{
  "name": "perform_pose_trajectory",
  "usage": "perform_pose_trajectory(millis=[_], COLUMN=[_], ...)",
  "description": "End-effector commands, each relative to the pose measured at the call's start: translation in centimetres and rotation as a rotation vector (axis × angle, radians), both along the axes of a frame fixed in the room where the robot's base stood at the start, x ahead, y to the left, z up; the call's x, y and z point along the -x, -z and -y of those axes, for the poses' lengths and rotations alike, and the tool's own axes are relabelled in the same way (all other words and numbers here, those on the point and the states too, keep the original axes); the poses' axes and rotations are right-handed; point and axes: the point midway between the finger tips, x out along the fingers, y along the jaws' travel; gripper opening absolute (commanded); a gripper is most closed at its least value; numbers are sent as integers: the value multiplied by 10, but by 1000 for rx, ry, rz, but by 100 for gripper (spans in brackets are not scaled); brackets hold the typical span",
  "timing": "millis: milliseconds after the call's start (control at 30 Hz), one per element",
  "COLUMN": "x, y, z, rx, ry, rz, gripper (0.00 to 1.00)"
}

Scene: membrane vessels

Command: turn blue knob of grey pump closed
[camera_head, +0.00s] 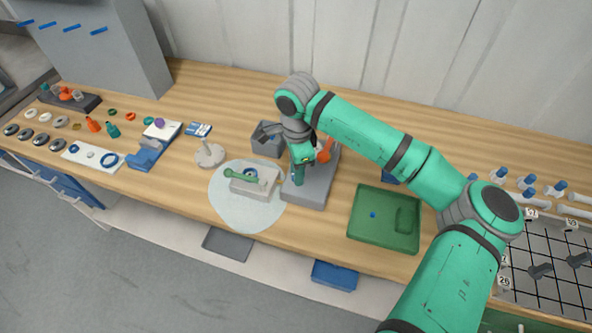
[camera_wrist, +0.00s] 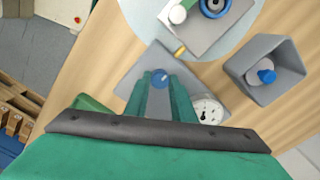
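The grey pump (camera_head: 318,187) stands on the wooden bench, with an orange part (camera_head: 325,151) on its far side. In the wrist view its grey body (camera_wrist: 146,68) lies below my fingers, and a round white gauge (camera_wrist: 208,109) shows to the right.
A pale round mat (camera_head: 222,208) with a light grey device (camera_head: 262,186) lies left of the pump. A grey open box (camera_head: 267,140) stands behind. A green tray (camera_head: 372,238) is to the right. Small parts fill the bench's left end.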

Motion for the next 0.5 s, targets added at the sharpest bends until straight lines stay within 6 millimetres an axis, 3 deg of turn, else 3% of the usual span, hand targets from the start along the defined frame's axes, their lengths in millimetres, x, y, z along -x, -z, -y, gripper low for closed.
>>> perform_pose_trajectory(millis=[500], x=[-2], y=[-1], z=[1], rx=[-4], ry=[93], rz=[5], gripper=[1])
